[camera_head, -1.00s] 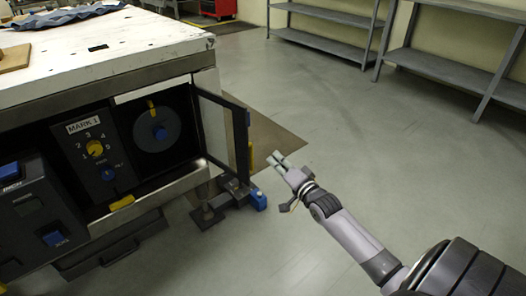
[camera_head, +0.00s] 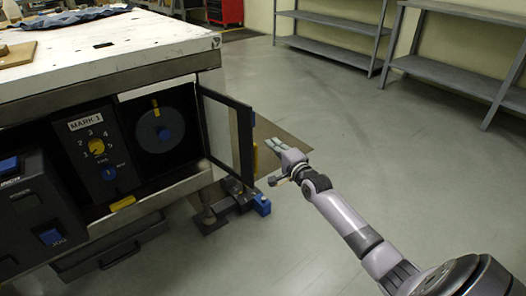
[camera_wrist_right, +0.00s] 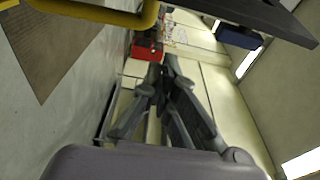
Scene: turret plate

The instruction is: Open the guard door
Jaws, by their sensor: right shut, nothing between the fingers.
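The guard door (camera_head: 245,147) is a clear pane in a dark frame, hinged at the right side of the dark bay in the machine front. It stands swung outward, leaving the bay uncovered. Its yellow handle (camera_head: 254,160) shows narrowly on the outer side; in the right wrist view the yellow handle (camera_wrist_right: 100,13) and the dark door frame (camera_wrist_right: 255,18) cross the top. My right gripper (camera_head: 272,146) is shut and empty, just right of the door's free edge, apparently not touching it. My left gripper is not in view.
Inside the bay is a round grey disc (camera_head: 159,130) with a blue hub. A panel marked MARK 1 (camera_head: 100,150) with a yellow knob is beside it. A blue-ended fixture (camera_head: 261,204) lies below the door. Grey shelves (camera_head: 335,30) stand at the back; the floor right of the door is clear.

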